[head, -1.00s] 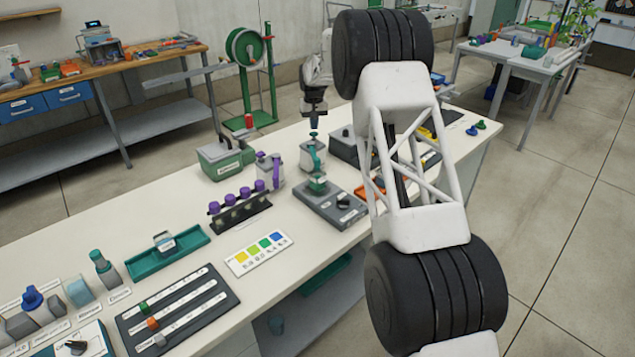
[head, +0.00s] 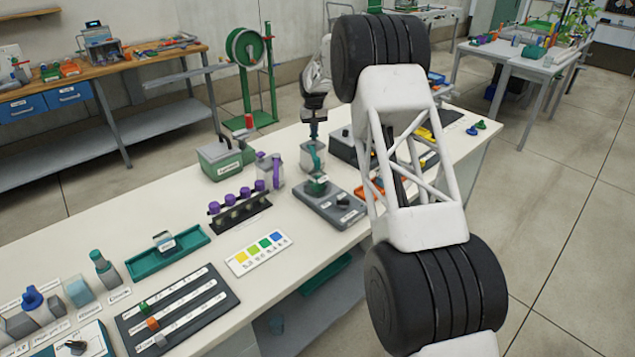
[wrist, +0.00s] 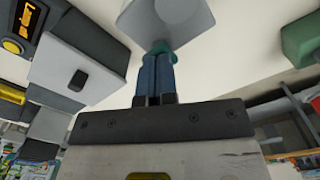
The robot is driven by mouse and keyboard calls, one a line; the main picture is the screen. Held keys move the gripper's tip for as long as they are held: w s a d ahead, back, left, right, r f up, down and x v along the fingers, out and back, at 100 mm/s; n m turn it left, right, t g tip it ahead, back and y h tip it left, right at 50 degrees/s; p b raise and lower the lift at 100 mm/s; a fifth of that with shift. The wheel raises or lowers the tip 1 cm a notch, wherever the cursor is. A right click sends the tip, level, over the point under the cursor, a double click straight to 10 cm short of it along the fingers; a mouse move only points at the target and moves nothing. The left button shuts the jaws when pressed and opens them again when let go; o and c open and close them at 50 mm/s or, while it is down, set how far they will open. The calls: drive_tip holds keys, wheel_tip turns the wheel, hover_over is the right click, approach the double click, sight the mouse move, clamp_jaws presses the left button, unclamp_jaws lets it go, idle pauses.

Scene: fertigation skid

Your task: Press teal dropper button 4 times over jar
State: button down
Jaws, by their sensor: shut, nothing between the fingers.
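The teal dropper is a pale grey box-like body (head: 307,160) with a curved teal spout (head: 318,158), standing upright on the bench. Its teal button (wrist: 160,47) shows at my fingertips in the wrist view, above the grey body (wrist: 165,18). My gripper (head: 314,136) points down over the dropper. Its blue fingers are together with nothing between them, and the tips appear to touch the button; how far it is pressed is hidden. A small green-teal jar (head: 318,184) stands on the dark grey device below the spout. Its contents cannot be made out.
A purple dispenser (head: 263,165) and green box (head: 217,160) stand to the left. The dark grey device (head: 345,213) has a black knob. A dark box (head: 345,146) stands close right of the dropper. Purple-capped bottles (head: 240,200) stand in a rack at front left.

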drive_tip(key=shift+f, duration=0.3)
drive_tip(key=shift+r, duration=1.8)
drive_tip(key=shift+f, duration=1.8)
drive_tip(key=shift+r, duration=1.75)
drive_tip(key=shift+r, duration=0.15)
drive_tip(key=shift+r, duration=2.9)
